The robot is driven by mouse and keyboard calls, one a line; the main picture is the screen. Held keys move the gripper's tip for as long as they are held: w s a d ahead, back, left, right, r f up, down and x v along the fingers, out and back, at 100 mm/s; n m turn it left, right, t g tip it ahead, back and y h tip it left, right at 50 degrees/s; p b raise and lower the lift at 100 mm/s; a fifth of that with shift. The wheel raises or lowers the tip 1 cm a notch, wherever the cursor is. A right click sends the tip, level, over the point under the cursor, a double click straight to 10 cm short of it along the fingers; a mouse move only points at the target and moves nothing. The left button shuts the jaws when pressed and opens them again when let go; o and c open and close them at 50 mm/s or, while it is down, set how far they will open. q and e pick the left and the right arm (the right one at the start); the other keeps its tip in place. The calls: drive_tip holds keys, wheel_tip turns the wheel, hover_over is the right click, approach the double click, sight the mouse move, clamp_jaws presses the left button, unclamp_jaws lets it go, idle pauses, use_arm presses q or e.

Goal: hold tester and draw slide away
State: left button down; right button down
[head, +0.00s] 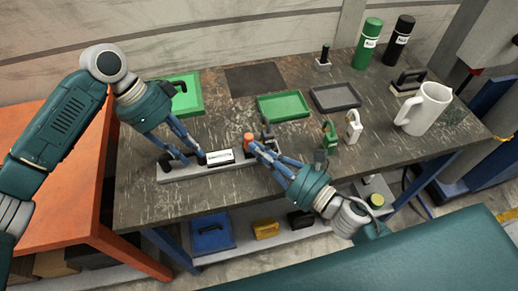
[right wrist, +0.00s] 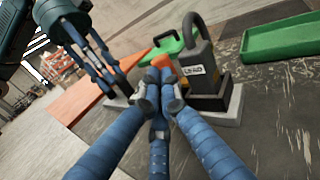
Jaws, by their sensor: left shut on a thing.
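The tester has a long grey base (head: 182,174) on the bench, with a white-labelled box (head: 219,157) on it. A dark body with a "LOAD" label (right wrist: 197,71) shows in the right wrist view. My left gripper (head: 186,162) is shut on a part at the left end of the base; its fingers hide that part. An orange knob (head: 248,138) stands at the base's right end, and it also shows in the right wrist view (right wrist: 161,61). My right gripper (head: 253,147) has its fingertips close together at this knob. Whether they grip it is unclear. I cannot make out the slide.
Green trays (head: 284,107) (head: 186,94) and a grey tray (head: 335,97) lie behind. Green and white padlocks (head: 330,134) (head: 353,127) and a white jug (head: 424,108) stand to the right. A dark mat (head: 251,79) lies at the back. The bench front edge is close.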

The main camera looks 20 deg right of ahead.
use_arm(q)
drive_tip(key=shift+r, duration=0.1)
drive_tip(key=shift+d, duration=0.1)
use_arm(e)
drive_tip(key=shift+a, duration=1.5)
drive_tip(key=shift+s+d, duration=0.4)
drive_tip(key=shift+s, duration=0.05)
drive_tip(key=v, duration=1.2)
drive_tip(key=shift+s+d, duration=0.2)
drive_tip(key=shift+s, duration=0.15)
drive_tip(key=shift+f, duration=0.15)
use_arm(q)
drive_tip(key=c, duration=1.3)
unclamp_jaws()
